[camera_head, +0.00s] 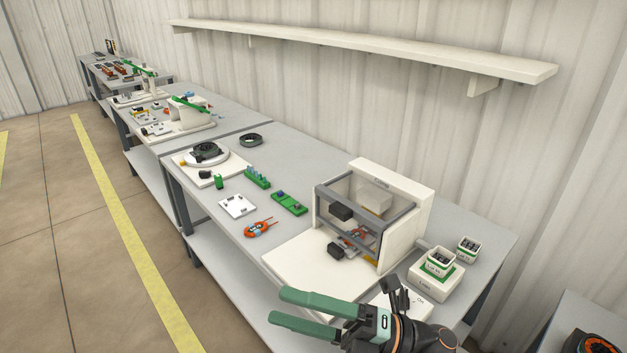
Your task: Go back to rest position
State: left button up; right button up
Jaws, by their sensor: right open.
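My right gripper (290,309) has green fingers and reaches in from the bottom edge, right of centre. Its two fingers are apart, with nothing visible between them. It is in front of the white machine with the clear window (372,215), over the near edge of the grey bench (333,150). My left gripper is not in this view.
An orange wire coil (258,229), a white plate (237,206) and green blocks (289,203) lie left of the machine. A round turntable (204,158) stands farther back. Small boxes (440,262) stand at right. A long shelf (370,50) hangs above. Open floor (50,250) lies left.

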jog(key=w+d+f+m+t+h+p, duration=0.25)
jog(key=d+f+m+t+h, duration=0.4)
jog(key=m, duration=0.55)
jog(key=w+d+f+m+t+h+p, duration=0.1)
jog(key=w+d+f+m+t+h, duration=0.2)
jog(key=d+f+m+t+h, duration=0.7)
jog(key=s+d+f+m+g+h+p, duration=0.1)
jog(key=s+d+f+m+g+h, duration=0.1)
jog(key=s+f+m+g, duration=0.8)
jog(key=s+f+m, duration=0.2)
jog(key=s+f, duration=0.1)
jog(key=s, duration=0.2)
jog(key=shift+d+m, duration=0.35)
jog(key=shift+m, duration=0.05)
